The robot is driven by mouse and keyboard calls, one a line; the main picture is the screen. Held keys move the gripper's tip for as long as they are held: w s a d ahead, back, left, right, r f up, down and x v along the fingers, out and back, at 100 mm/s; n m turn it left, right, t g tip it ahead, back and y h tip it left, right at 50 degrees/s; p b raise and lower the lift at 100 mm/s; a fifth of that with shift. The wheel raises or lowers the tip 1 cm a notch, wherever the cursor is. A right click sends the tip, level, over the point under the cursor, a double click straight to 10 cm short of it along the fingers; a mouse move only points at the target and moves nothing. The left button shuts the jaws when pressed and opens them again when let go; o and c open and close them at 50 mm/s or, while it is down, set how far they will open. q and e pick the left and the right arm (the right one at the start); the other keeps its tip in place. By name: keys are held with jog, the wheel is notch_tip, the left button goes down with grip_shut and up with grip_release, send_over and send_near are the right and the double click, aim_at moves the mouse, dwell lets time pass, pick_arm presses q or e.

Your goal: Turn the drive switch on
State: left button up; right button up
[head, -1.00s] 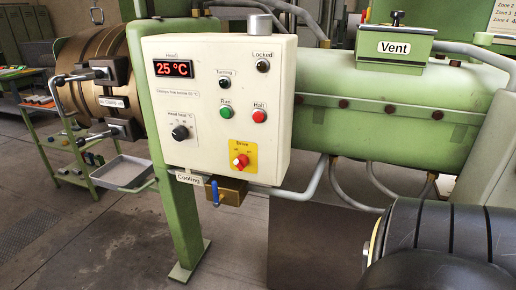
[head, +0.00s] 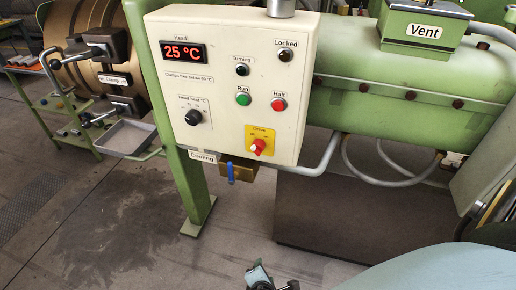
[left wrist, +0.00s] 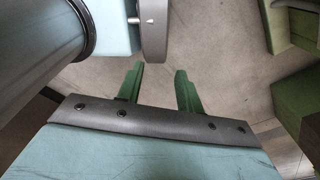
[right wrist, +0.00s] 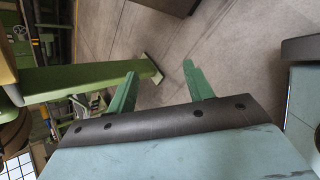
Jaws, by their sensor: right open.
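The drive switch (head: 257,147) is a red rotary knob on a yellow plate, low on the right of the cream control box (head: 223,110). Its small position marks are too fine to read for certain. My right gripper (head: 272,279) shows at the bottom edge of the head view, well below the box and touching nothing. In the right wrist view its green fingers (right wrist: 160,82) are apart and empty. My left gripper (left wrist: 158,78) shows only in the left wrist view, its fingers apart with bare floor beyond. Neither wrist view shows the drive switch.
The box also carries a green button (head: 243,99), a red button (head: 278,104) and a head heat knob (head: 193,117). A blue-handled valve (head: 231,172) hangs beneath. A green post (head: 190,190) supports the box. Grey pipes (head: 385,178) curve at its right. The floor in front is clear.

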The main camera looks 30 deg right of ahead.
jog(key=w+a+r+n+t+h+p, duration=0.1)
jog(key=w+r+t+h+p, duration=0.15)
jog(key=r, duration=0.65)
jog(key=w+r+n+t+h+p, duration=0.1)
jog(key=w+r, duration=0.3)
jog(key=r, duration=0.6)
jog(key=m+t+h+p, duration=0.1)
jog(key=t+h+p, duration=0.1)
jog(key=h, duration=0.2)
send_near(257, 154)
pick_arm(q)
notch_tip(257, 154, up, 9)
jog(key=w+p, duration=0.1)
jog(key=p, duration=0.1)
jog(key=shift+w, duration=0.3)
pick_arm(e)
jog(key=x, duration=1)
jog(key=shift+r, duration=0.25)
pick_arm(q)
jog(key=shift+a, duration=0.1)
pick_arm(e)
jog(key=shift+c, duration=0.2)
